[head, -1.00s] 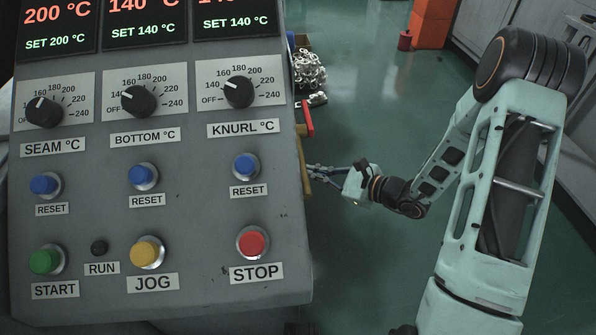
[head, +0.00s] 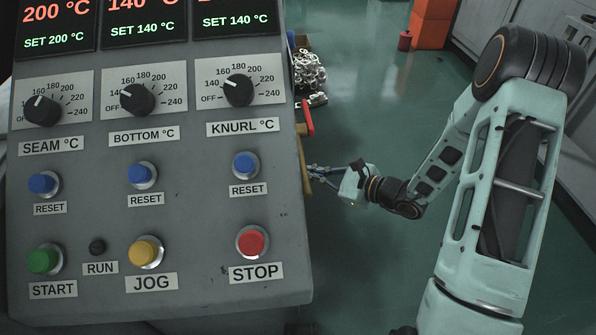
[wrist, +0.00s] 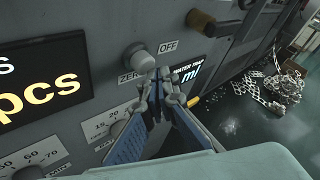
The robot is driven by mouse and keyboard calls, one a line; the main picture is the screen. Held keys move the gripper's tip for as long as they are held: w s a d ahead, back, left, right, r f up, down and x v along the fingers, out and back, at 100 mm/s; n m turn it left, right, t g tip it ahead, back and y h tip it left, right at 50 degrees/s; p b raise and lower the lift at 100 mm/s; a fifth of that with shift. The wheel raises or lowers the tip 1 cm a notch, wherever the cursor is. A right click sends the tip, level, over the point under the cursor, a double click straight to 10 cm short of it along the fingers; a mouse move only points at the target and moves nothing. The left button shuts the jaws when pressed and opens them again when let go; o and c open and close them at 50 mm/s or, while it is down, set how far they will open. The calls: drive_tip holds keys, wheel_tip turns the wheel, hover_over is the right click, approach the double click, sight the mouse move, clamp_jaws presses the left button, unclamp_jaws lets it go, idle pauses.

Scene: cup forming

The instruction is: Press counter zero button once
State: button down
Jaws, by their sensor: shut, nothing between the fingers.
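The counter zero button is a pale round button (wrist: 138,57) on the grey panel in the wrist view, with a partly covered ZERO label (wrist: 127,77) below it. My gripper (wrist: 158,80) is shut and empty, its tips just below and to the right of the button. I cannot tell whether the tips touch it. The black counter display (wrist: 42,82) reading "pcs" is to the left. In the head view my gripper (head: 313,172) is at the right side of the control console, and the zero button is hidden.
A dark water trap display (wrist: 188,73) lies right behind the fingers. A dial plate (wrist: 108,122) is below. The console (head: 225,290) carries several buttons and dials. Green floor (head: 375,270) is open to its right.

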drive_tip(key=shift+s+a, duration=0.1)
drive_tip(key=shift+a, duration=0.45)
idle(0.4)
drive_tip(key=shift+w+d, duration=0.2)
drive_tip(key=shift+d, duration=0.75)
drive_tip(key=shift+w+d, duration=0.25)
drive_tip(key=shift+d, duration=1)
drive_tip(key=shift+w+d, duration=0.25)
drive_tip(key=shift+d, duration=0.95)
